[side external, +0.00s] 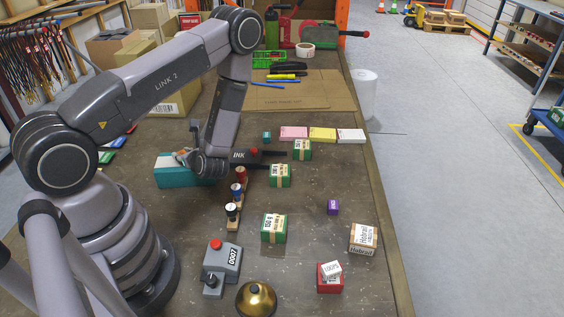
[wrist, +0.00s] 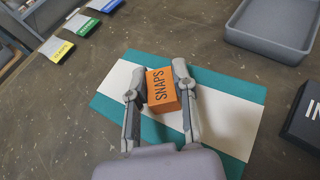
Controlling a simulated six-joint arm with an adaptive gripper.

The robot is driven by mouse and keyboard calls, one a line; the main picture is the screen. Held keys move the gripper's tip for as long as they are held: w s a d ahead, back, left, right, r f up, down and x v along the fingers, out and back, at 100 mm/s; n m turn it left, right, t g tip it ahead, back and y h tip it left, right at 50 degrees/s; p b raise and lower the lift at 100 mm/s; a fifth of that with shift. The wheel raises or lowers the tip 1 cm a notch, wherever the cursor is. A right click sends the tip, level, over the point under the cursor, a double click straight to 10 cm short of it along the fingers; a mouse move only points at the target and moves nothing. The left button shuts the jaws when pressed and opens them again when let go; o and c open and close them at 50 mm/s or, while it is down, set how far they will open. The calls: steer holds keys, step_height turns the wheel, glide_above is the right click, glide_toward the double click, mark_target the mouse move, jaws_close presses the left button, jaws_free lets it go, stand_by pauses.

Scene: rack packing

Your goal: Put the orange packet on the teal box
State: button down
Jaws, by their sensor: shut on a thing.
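The orange packet (wrist: 162,89), labelled SNAPS, is between the two fingers of my gripper (wrist: 155,90), which is shut on it. The teal box (wrist: 260,92) with a white band on top lies under the gripper and packet in the wrist view. The packet appears over the white band. I cannot tell whether it touches the box. In the side external view the teal box (side external: 172,176) stands beside my arm's base, and my gripper (side external: 185,156) is at its top. The packet is mostly hidden there.
A black INK box (wrist: 305,115) and a grey tray (wrist: 272,28) are close to the teal box. Stamps on a wooden rack (side external: 235,205) and several green boxes (side external: 274,228) stand to the right. A grey button unit (side external: 222,265) and brass bell (side external: 256,298) are in front.

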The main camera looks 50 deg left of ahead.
steer(key=c, duration=0.9)
jaws_free()
steer(key=shift+f, duration=0.1)
